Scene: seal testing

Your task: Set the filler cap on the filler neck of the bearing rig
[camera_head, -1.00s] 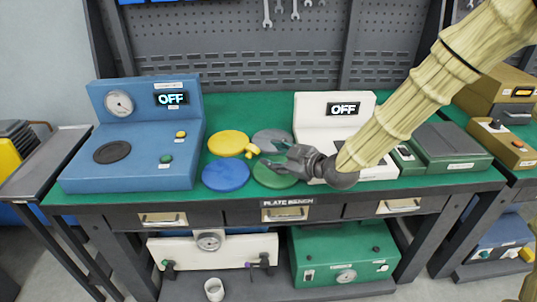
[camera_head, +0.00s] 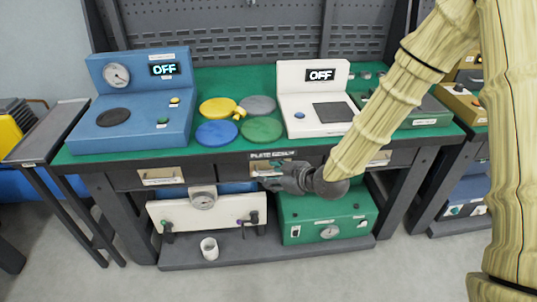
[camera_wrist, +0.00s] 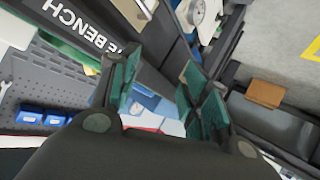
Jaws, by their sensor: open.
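My gripper (camera_head: 262,177) is open and empty in front of the middle drawers of the bench, just below the tabletop edge. In the wrist view its two green-padded fingers (camera_wrist: 160,82) stand apart with nothing between them. I cannot surely pick out the filler cap; a small yellow piece (camera_head: 240,114) lies at the right edge of the yellow disc (camera_head: 216,107). No rig is readably labelled as the bearing rig. On the lower shelf stand a white-fronted rig (camera_head: 180,213) with a gauge and a green unit (camera_head: 326,213) with a gauge. No filler neck is clear.
The green-topped bench (camera_head: 225,78) carries a blue unit (camera_head: 160,132), a white unit (camera_head: 312,76) and blue, grey and green discs. A white cup (camera_head: 209,248) stands at the lower shelf's front. Grey floor (camera_head: 290,280) in front is clear.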

